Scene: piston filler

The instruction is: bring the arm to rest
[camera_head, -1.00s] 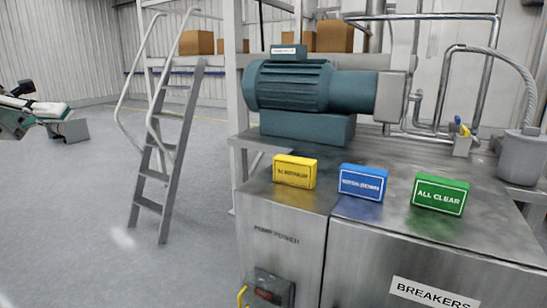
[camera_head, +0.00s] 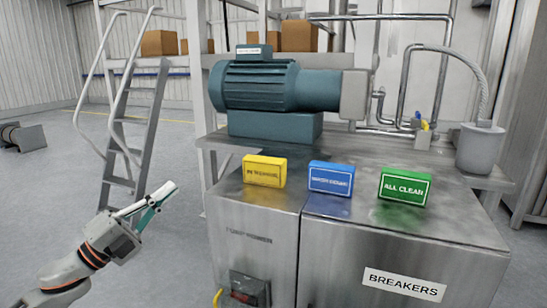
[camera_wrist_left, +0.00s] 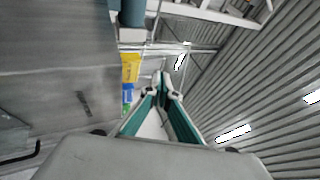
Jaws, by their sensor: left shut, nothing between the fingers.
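My left gripper (camera_head: 160,199) is in the lower left of the head view, in front of the ladder and left of the steel cabinet. It is shut and empty, its fingers pointing up and to the right. In the left wrist view the closed fingers (camera_wrist_left: 162,82) show in the middle, with nothing between them. My left forearm comes in from the bottom left. My right gripper does not show in either view.
The steel cabinet (camera_head: 262,228) carries a yellow block (camera_head: 264,171), a blue block (camera_head: 331,178) and a green block (camera_head: 404,187) on top. A teal motor (camera_head: 280,88) stands behind them. A grey ladder (camera_head: 135,130) stands at left.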

